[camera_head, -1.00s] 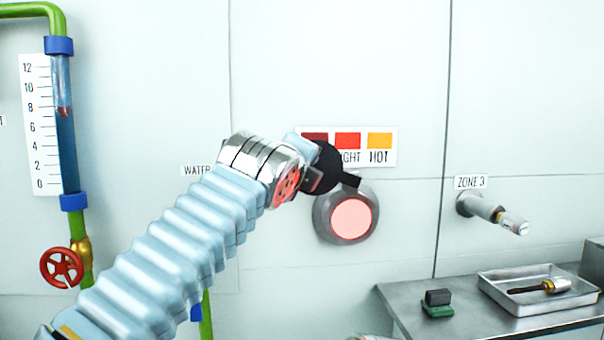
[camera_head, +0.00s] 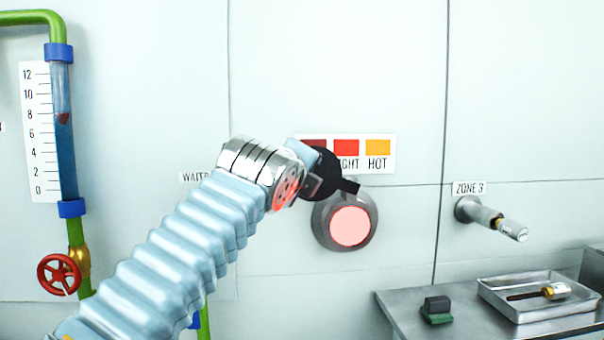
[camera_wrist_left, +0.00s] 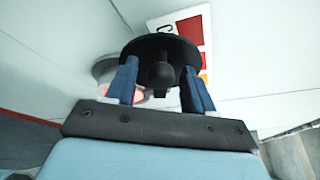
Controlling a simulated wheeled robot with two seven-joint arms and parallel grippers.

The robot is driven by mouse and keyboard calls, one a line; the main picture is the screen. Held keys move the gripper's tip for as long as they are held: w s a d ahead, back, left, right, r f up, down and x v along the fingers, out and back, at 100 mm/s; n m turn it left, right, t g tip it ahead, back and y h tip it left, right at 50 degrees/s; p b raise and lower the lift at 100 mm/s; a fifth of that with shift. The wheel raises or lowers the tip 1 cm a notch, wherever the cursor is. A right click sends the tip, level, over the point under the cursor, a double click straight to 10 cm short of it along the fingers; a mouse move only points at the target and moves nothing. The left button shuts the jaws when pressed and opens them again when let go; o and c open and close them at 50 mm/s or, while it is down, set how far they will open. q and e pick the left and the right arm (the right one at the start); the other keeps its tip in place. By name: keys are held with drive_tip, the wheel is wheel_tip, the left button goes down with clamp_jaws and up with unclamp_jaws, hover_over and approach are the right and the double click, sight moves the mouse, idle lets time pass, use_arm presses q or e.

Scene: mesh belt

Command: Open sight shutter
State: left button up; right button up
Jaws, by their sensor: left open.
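The sight shutter is a black disc (camera_head: 325,172) with a short arm (camera_head: 350,187) reaching to the rim of the round grey sight port (camera_head: 322,226). It stands up and to the left of the port, and the glowing pink glass (camera_head: 350,227) shows uncovered. My left gripper (camera_head: 313,183) is at the disc. In the left wrist view the disc (camera_wrist_left: 135,47) has a black knob (camera_wrist_left: 160,75) in front. My left gripper (camera_wrist_left: 160,68) is open, with one blue finger on each side of the knob and gaps visible. My right gripper is out of view.
A colour chart (camera_head: 377,153) is above the port, partly hidden by my left arm. At right, a Zone 3 fitting (camera_head: 490,217) juts from the wall above a metal bench (camera_head: 400,310) holding a tray (camera_head: 530,313). A red valve wheel (camera_head: 59,274) is at left.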

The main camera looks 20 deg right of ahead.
use_arm(q)
drive_tip(key=b+v, duration=0.4)
drive_tip(key=v, duration=0.9)
drive_tip(key=shift+s+a+b, duration=0.2)
drive_tip(key=shift+s+b, duration=0.1)
drive_tip(key=shift+s, duration=0.05)
drive_tip(key=shift+r, duration=0.1)
